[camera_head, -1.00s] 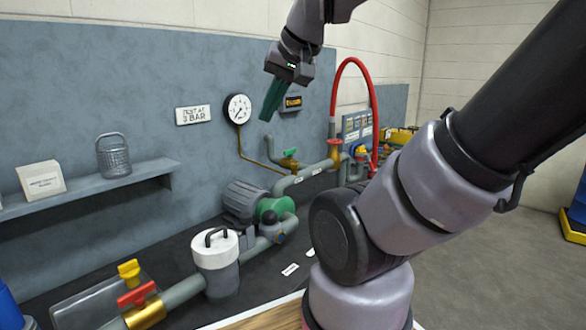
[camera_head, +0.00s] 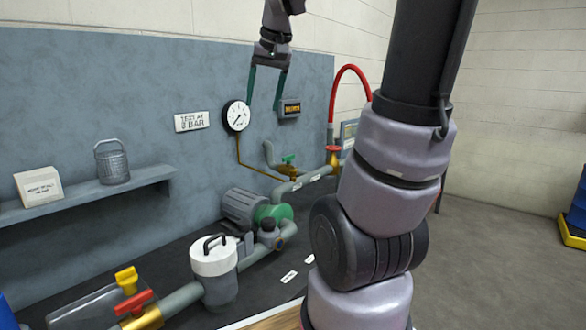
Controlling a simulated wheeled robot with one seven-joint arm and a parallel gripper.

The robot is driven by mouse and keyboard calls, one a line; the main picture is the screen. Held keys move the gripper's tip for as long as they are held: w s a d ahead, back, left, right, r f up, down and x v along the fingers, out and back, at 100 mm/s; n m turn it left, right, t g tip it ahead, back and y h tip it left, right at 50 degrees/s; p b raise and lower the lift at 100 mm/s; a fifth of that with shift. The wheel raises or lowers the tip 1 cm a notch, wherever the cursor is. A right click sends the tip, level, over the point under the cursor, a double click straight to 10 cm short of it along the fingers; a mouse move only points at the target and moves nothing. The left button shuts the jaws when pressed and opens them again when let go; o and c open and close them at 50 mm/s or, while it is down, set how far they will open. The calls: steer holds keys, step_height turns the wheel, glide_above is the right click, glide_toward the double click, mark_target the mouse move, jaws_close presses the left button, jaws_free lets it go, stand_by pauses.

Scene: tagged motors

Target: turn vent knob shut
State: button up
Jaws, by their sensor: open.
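My gripper (camera_head: 263,105) hangs fingers down in front of the blue-grey wall panel, with its two green fingers apart and nothing between them. It appears just right of the round pressure gauge (camera_head: 237,116) and above the pipework. No part is readably marked as the vent knob. A dark rounded cap (camera_head: 267,225) sits on the pipe fitting beside the green-ended pump motor (camera_head: 243,208). A green valve handle (camera_head: 289,159) is on the pipe behind. A pot with a white lid and black handle (camera_head: 214,255) stands in the pipe line at the front.
Red (camera_head: 133,302) and yellow (camera_head: 127,279) valve handles stand at the lower left. A shelf (camera_head: 85,197) holds a mesh basket (camera_head: 112,163) and a white box (camera_head: 39,187). A red hose (camera_head: 350,68) arches behind my arm, which hides the bench's right part.

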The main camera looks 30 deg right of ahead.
steer(key=w+d+f+g, duration=0.1)
steer(key=w+d+f, duration=0.1)
steer(key=w+d, duration=0.35)
steer(key=w+d+f+g, duration=0.2)
steer(key=w+d+f, duration=0.1)
steer(key=w, duration=0.6)
steer(key=g, duration=0.2)
glide_above(293, 173)
steer(key=w, duration=0.1)
step_height(293, 173, down, 13)
steer(key=shift+m+h, duration=0.3)
steer(key=f, duration=1)
steer(key=shift+w+d, duration=0.15)
steer(key=shift+d, duration=0.2)
jaws_close()
